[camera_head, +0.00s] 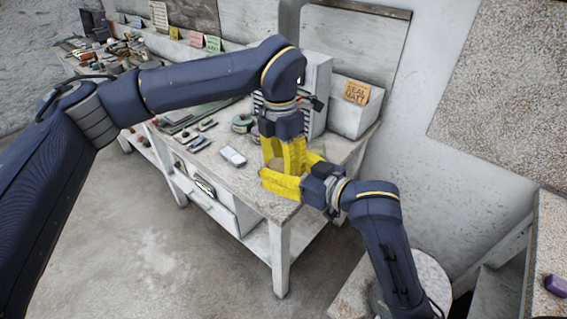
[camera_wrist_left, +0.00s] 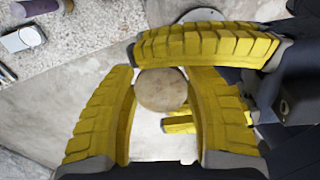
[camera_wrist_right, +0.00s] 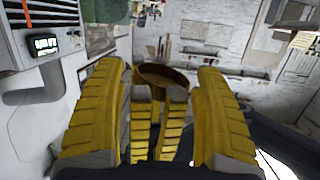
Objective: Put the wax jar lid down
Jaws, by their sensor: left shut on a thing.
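The wax jar lid is a round, tan, wood-like disc. In the left wrist view the lid (camera_wrist_left: 161,90) sits between the fingertips of my left gripper (camera_wrist_left: 162,88), which is shut on it. The left gripper (camera_head: 284,155) points down over the front right corner of the bench in the head view. My right gripper (camera_head: 287,178) comes in from the right, its fingers around the same spot. In the right wrist view my right gripper (camera_wrist_right: 162,78) is open, with gaps either side of a brown, hollow-looking round form (camera_wrist_right: 162,75), apparently the lid. I cannot make out the jar.
The white workbench (camera_head: 262,205) has a pale box-like item (camera_head: 233,156) and a greenish roll (camera_head: 243,123) left of the grippers. Open floor lies in front of the bench.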

